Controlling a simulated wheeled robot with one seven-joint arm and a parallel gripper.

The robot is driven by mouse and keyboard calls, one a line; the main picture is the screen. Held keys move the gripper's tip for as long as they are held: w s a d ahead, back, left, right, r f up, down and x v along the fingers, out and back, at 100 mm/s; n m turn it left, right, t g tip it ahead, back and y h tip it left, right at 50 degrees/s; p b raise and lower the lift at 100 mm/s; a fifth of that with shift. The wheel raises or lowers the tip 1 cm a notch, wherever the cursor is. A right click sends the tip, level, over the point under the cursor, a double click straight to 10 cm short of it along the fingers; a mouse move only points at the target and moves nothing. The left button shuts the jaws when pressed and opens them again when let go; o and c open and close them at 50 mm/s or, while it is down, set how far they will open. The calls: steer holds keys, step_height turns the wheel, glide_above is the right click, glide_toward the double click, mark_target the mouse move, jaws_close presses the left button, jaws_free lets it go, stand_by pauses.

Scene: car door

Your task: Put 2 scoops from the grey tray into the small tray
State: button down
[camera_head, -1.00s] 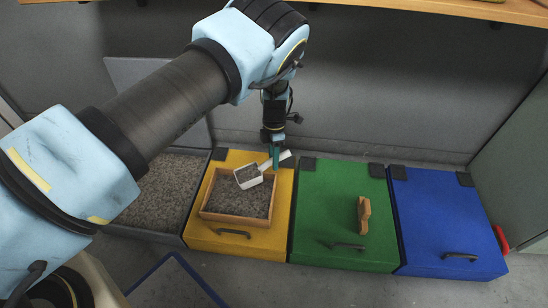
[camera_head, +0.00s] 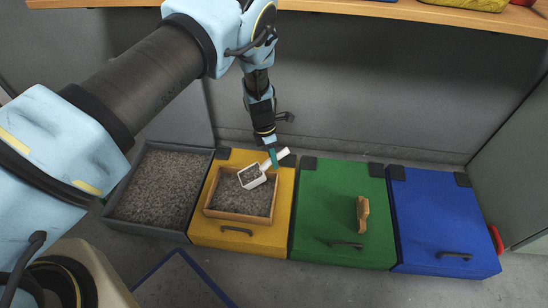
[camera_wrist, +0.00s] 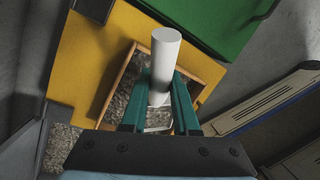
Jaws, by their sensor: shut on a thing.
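My gripper (camera_head: 272,157) is shut on the handle of a white scoop (camera_head: 252,178). The scoop is over the small wooden tray (camera_head: 240,217), with grey gravel showing in its bowl. The small tray stands on the yellow lid and holds grey gravel. In the wrist view the white handle (camera_wrist: 163,62) sits between the green fingers (camera_wrist: 160,105), with the small tray (camera_wrist: 115,80) behind it; the scoop's bowl is mostly hidden there. The grey tray (camera_head: 125,226), full of gravel, stands on the floor left of the yellow lid.
A green lid (camera_head: 325,195) with a wooden-handled brush (camera_head: 362,213) on it and a blue lid (camera_head: 435,215) lie to the right. A wooden shelf (camera_head: 400,12) runs above at the back. Grey floor (camera_head: 330,285) is free in front.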

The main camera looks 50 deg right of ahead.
steer(key=shift+w+a+r+g+h, duration=0.15)
steer(key=shift+a+r+g+h, duration=0.1)
steer(key=shift+r+h, duration=0.15)
steer(key=shift+w+a+r+g+h, duration=0.1)
steer(key=shift+a+r+g+h, duration=0.15)
steer(key=shift+r+h, duration=0.15)
steer(key=shift+w, duration=0.1)
steer(key=shift+a+r+h+b, duration=0.2)
steer(key=shift+h+b, duration=0.2)
steer(key=shift+b, duration=0.2)
steer(key=shift+w+a+r+b, duration=0.1)
steer(key=shift+b, duration=0.2)
steer(key=shift+w+a+r+g+h+b, duration=0.35)
steer(key=shift+a+r+g+h+b, duration=0.5)
steer(key=shift+b, duration=2.2)
steer(key=shift+w+a+r+m+g+h+b, duration=0.15)
steer(key=shift+w+a+g+h+b, duration=0.35)
steer(key=shift+b, duration=1.8)
steer(key=shift+w+a+r+m+g+h+b, duration=0.15)
steer(key=shift+a+h+b, duration=0.6)
steer(key=shift+b, duration=1.5)
steer(key=shift+w+a+f+g+h+b, duration=0.1)
steer(key=shift+w+a+g+h+b, duration=0.4)
steer(key=shift+b, duration=0.75)
